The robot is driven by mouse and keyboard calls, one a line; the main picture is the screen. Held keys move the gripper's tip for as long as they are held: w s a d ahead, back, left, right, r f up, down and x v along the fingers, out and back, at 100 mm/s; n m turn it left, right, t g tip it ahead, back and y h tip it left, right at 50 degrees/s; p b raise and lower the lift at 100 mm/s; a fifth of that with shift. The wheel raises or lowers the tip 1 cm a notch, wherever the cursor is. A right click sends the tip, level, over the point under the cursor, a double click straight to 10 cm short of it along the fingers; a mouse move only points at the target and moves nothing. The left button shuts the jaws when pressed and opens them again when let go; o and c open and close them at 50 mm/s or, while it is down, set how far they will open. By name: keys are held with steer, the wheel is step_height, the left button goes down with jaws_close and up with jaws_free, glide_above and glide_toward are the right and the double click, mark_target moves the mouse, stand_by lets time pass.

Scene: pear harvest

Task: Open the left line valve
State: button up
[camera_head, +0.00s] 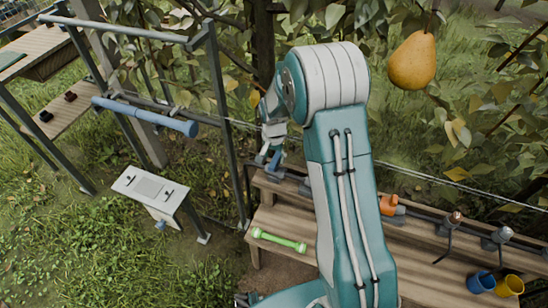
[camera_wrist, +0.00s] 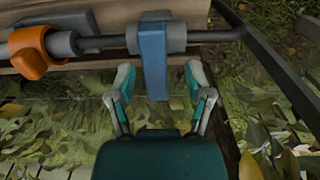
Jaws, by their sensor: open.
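The left line valve has a blue lever handle (camera_wrist: 154,62) on a grey pipe fitting in the wrist view. The handle also shows as a small blue piece in the head view (camera_head: 275,161), at the left end of the pipe along the bench. My gripper (camera_wrist: 159,80) is open, with one finger on each side of the handle and a visible gap on both sides.
An orange valve (camera_head: 389,204) sits farther right on the same pipe, and in the wrist view an orange part (camera_wrist: 29,52) is at left. The wooden bench (camera_head: 420,265) bears a green bar (camera_head: 278,241), a blue cup (camera_head: 481,282) and a yellow cup (camera_head: 510,286). A pear (camera_head: 412,61) hangs at upper right.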

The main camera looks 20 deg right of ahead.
steer(key=shift+d+f, duration=0.1)
steer(key=shift+f, duration=0.25)
steer(key=shift+d, duration=0.25)
steer(key=shift+a, duration=0.1)
jaws_close()
